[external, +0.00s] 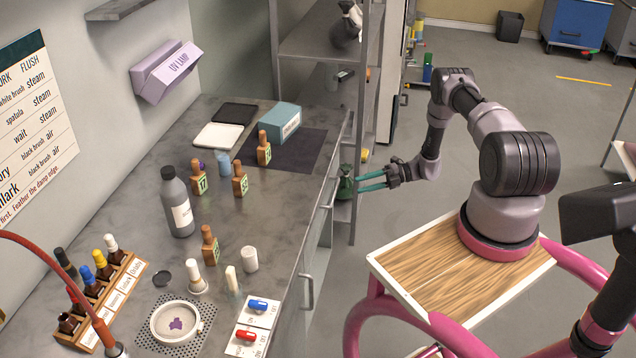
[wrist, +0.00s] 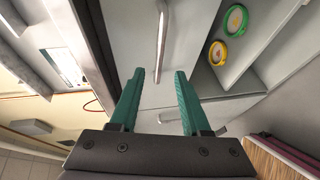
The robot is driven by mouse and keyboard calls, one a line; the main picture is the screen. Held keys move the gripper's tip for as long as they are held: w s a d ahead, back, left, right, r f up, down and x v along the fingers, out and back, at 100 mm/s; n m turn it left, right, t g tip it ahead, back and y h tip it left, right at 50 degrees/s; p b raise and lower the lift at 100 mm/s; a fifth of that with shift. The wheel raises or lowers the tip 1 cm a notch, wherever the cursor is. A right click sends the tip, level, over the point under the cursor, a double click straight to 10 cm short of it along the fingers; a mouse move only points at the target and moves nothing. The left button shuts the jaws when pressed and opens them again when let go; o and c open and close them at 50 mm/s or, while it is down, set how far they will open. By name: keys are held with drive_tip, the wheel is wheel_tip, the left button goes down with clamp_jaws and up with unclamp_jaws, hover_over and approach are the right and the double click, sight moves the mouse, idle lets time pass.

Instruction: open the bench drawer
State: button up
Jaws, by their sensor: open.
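The grey bench (external: 135,240) runs along the wall on the left in the external view. Its front has bar handles, one far (external: 328,192) and one nearer (external: 308,290). In the wrist view a pale drawer front (wrist: 190,35) with a long metal handle (wrist: 162,35) lies ahead of the fingers. The handle's near end shows between the two fingertips in the picture. My gripper (external: 359,183) has teal fingers, spread and empty, pointing at the bench front near its far end. It also shows in the wrist view (wrist: 160,74). A gap shows between fingers and handle; no drawer stands visibly out.
A grey shelf rack (external: 325,45) stands just beyond the bench end, close to my fingers. A dark green bottle (external: 345,183) shows behind the fingertips. Bottles and a blue box (external: 280,122) stand on the bench. The floor between bench and my base is clear.

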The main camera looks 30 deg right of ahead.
drive_tip(key=x, duration=0.9)
clamp_jaws()
idle(1.2)
